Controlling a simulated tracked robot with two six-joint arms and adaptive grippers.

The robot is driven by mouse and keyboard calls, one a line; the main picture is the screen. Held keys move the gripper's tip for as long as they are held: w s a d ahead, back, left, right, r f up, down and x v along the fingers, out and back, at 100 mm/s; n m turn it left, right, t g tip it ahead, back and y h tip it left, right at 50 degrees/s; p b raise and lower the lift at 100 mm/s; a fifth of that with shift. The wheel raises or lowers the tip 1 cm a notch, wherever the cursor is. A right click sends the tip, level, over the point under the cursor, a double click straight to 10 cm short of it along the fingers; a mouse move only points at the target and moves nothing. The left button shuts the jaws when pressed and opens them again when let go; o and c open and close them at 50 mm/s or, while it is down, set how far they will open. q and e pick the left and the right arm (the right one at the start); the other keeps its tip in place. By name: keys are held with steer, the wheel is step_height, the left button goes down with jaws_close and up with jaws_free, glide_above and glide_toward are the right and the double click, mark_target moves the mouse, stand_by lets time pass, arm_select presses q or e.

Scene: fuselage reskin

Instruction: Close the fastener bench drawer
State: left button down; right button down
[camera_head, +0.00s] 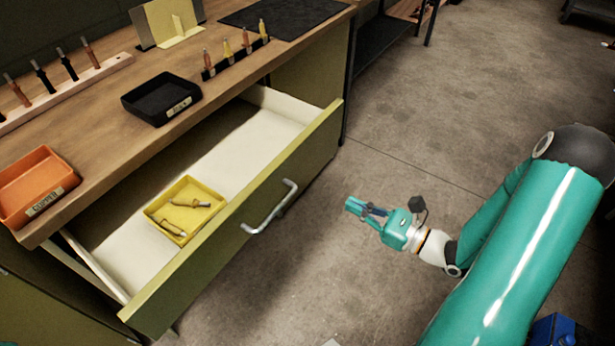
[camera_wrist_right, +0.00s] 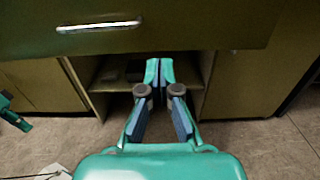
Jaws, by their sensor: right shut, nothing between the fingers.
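The fastener bench drawer (camera_head: 245,228) is pulled well out of the bench in the head view. Its olive front carries a silver bar handle (camera_head: 270,208), and the front also shows across the top of the right wrist view (camera_wrist_right: 180,35). A yellow tray (camera_head: 186,211) with a few small parts lies inside. My right gripper (camera_head: 354,206) is shut and empty, off to the right of the handle and apart from it. In the right wrist view its fingertips (camera_wrist_right: 160,64) show below the drawer front. A teal piece at that view's left edge looks like my left gripper (camera_wrist_right: 14,112); its fingers are unclear.
The wooden bench top (camera_head: 120,163) holds an orange bin (camera_head: 38,182), a black bin (camera_head: 161,98), tool racks and a dark mat (camera_head: 283,15). Bare concrete floor (camera_head: 435,110) lies in front of the drawer. Open shelving (camera_wrist_right: 110,78) shows under the drawer.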

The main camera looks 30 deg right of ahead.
mark_target(294, 174)
steer(key=x, duration=1.3)
steer(key=shift+w+a, duration=0.2)
steer(key=shift+w, duration=0.15)
